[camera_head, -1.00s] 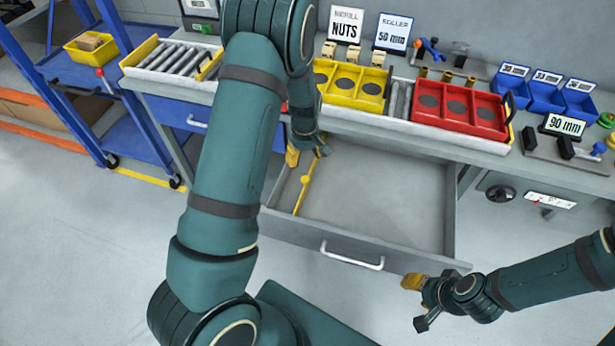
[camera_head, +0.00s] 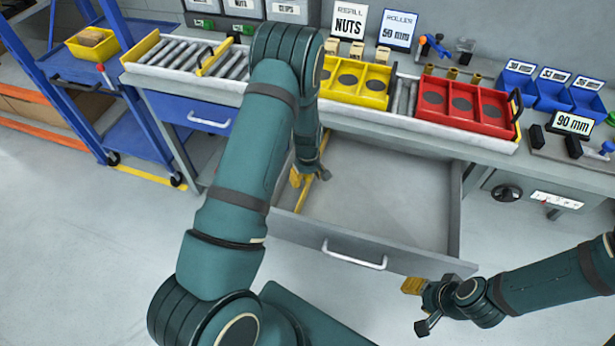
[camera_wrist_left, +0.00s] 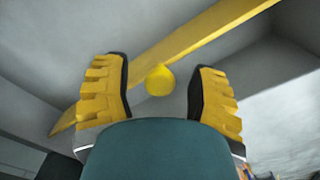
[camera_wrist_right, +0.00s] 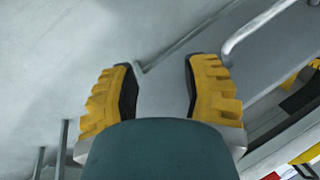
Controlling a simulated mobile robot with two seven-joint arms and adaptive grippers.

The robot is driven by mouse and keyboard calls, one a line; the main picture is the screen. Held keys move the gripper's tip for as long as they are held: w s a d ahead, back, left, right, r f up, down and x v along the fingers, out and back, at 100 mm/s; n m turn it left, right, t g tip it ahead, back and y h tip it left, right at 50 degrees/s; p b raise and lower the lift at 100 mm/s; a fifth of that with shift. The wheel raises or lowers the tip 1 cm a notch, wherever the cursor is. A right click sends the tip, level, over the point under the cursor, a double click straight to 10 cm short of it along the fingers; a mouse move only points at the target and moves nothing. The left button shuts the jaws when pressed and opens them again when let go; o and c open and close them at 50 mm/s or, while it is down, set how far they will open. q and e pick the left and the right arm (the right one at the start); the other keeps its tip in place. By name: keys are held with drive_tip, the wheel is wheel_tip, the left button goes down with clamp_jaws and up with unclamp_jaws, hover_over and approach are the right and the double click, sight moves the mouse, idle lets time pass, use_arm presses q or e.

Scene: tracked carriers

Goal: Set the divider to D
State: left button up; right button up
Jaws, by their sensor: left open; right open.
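The divider is a thin yellow bar (camera_head: 304,194) standing in the left part of the open grey drawer (camera_head: 400,200). In the left wrist view the bar (camera_wrist_left: 205,42) runs diagonally, with a round yellow knob (camera_wrist_left: 160,80) on it. My left gripper (camera_head: 309,177) is down in the drawer at the divider and open. The knob appears between its two fingers, with a gap on both sides. The gripper hides the knob in the head view. I see no letter D. My right gripper (camera_head: 416,296) is open and empty in front of the drawer.
The drawer front has a metal handle (camera_head: 354,254). Above, the worktop carries a roller track (camera_head: 228,64), a yellow tray (camera_head: 376,101) and a red tray (camera_head: 490,125). A blue rack (camera_head: 80,75) stands at the left. The rest of the drawer is empty.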

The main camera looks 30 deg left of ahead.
use_arm(q)
clamp_jaws()
drive_tip(key=w+d, duration=0.1)
drive_tip(key=d, duration=0.5)
drive_tip(key=w+d, duration=0.2)
drive_tip(key=d, duration=0.4)
drive_tip(key=w+d, duration=0.1)
drive_tip(key=d, duration=0.5)
drive_tip(key=shift+w+d, duration=0.15)
drive_tip(key=shift+d, duration=0.05)
drive_tip(key=w+d+b, duration=0.1)
drive_tip(key=d, duration=0.4)
drive_tip(key=w+d+b, duration=0.1)
drive_tip(key=d, duration=0.5)
drive_tip(key=w+d+b, duration=0.1)
drive_tip(key=w+d, duration=0.1)
drive_tip(key=d, duration=0.3)
drive_tip(key=shift+d, duration=0.5)
drive_tip(key=shift+c, duration=1.7)
unclamp_jaws()
drive_tip(key=shift+d, duration=0.1)
drive_tip(key=o, duration=0.3)
drive_tip(key=shift+w, duration=0.1)
drive_tip(key=shift+o, duration=0.2)
drive_tip(key=shift+r, duration=0.15)
